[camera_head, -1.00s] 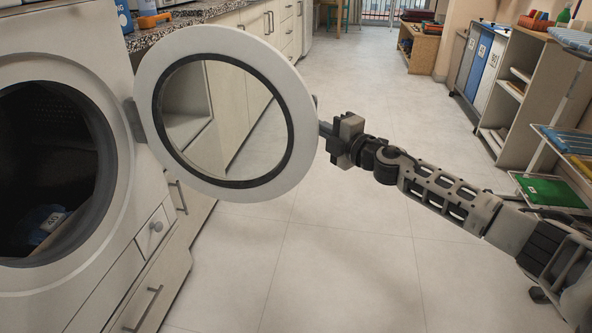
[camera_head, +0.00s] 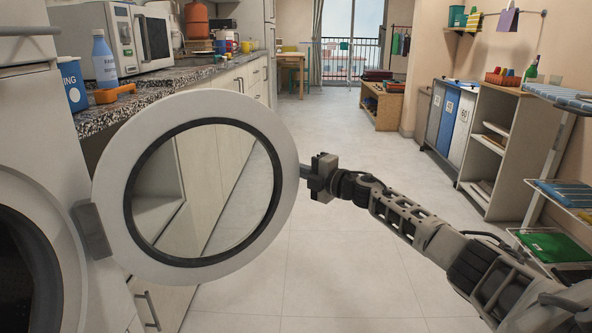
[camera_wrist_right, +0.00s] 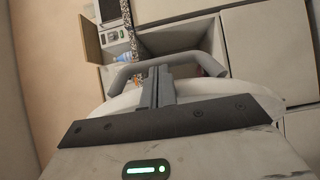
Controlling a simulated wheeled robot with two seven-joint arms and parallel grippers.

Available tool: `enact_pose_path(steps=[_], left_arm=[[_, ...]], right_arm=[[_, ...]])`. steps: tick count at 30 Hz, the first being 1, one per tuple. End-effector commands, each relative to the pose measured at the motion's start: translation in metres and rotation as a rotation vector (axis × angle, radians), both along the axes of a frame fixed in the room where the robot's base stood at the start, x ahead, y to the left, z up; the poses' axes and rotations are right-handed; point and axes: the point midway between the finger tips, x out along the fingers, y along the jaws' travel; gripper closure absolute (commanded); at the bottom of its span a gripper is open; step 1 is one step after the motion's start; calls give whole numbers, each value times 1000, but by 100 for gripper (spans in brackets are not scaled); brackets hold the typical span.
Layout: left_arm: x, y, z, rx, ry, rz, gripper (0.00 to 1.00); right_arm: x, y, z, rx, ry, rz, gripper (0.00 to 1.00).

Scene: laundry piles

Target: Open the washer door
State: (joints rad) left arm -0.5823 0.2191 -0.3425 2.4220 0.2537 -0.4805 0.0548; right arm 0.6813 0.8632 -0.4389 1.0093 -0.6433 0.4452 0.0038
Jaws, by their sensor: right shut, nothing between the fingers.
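The washer (camera_head: 40,130) stands at the left in the head view, with only part of its dark drum opening (camera_head: 18,275) in frame. Its round white door (camera_head: 112,190) with a dark ring and clear glass stands swung open on the grey hinge (camera_head: 92,230). My right gripper (camera_head: 307,171) is at the door's free right edge, shut with nothing between its fingers. In the right wrist view its fingers (camera_wrist_right: 156,85) lie together beside a curved grey handle (camera_wrist_right: 185,57), over the white door rim (camera_wrist_right: 122,105). Exact contact is unclear. My left gripper is out of view.
A counter (camera_head: 150,92) with a microwave (camera_head: 110,40) and a bottle (camera_head: 103,60) runs behind the door. Shelving (camera_head: 500,140) and a rack with a green tray (camera_head: 552,246) stand at the right. The floor (camera_head: 335,265) between is clear.

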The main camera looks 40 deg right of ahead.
Motion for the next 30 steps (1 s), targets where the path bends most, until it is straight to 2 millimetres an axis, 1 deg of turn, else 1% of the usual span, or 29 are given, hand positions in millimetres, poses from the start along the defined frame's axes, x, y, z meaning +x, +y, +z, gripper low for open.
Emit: enact_pose_path(steps=[14,17,22,24,30], left_arm=[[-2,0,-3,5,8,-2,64],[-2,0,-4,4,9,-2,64],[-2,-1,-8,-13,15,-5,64],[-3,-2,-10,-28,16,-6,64],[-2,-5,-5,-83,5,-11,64]], right_arm=[[0,2,0,0,-1,4,100],[-1,0,0,0,-1,4,100],[-8,-17,-2,-3,0,3,100],[-14,-29,-3,-2,0,2,100],[-28,-60,-3,-2,0,2,100]])
